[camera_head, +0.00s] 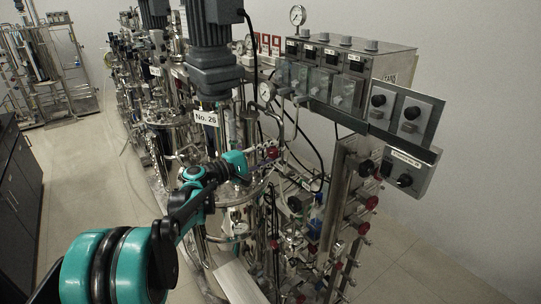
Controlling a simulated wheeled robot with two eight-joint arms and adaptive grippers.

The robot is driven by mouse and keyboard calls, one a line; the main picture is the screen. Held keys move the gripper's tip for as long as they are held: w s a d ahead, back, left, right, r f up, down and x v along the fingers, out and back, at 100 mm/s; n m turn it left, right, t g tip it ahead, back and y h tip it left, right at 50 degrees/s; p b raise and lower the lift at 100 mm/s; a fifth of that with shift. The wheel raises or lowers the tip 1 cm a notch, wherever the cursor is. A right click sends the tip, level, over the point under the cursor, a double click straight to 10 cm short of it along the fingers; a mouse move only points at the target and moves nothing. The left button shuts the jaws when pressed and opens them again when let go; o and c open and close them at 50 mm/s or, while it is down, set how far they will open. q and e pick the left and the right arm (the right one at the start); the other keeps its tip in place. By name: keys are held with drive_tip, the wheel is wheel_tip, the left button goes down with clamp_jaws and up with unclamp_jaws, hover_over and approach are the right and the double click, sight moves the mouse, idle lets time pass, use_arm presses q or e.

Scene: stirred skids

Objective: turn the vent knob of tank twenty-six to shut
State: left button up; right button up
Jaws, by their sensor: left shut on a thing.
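Tank twenty-six (240,188) is a steel vessel with a white "No. 26" label (206,117) above it and a grey motor over its top. A small red vent knob (271,152) sits at the right of its lid. My left arm reaches in from the lower left over the lid. My left gripper (264,158) is at the red knob and shut on it. The fingertips are small and partly lost among the pipes, so the knob's turn angle cannot be read. My right gripper is out of view.
A control box (345,65) with switches and gauges hangs at the upper right. Red-handled valves (364,203) line a frame below it. More tanks (130,70) recede at the left. The floor (90,180) is clear between the tanks and a dark cabinet (20,175).

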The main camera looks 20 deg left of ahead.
use_arm(q)
drive_tip(key=m+b, duration=0.1)
drive_tip(key=m, duration=0.5)
drive_tip(key=shift+m, duration=0.3)
idle(0.4)
drive_tip(key=o, duration=1.2)
drive_tip(key=shift+c, duration=0.2)
drive_tip(key=shift+s, duration=0.1)
drive_tip(key=v, duration=1.2)
drive_tip(key=shift+f, duration=0.1)
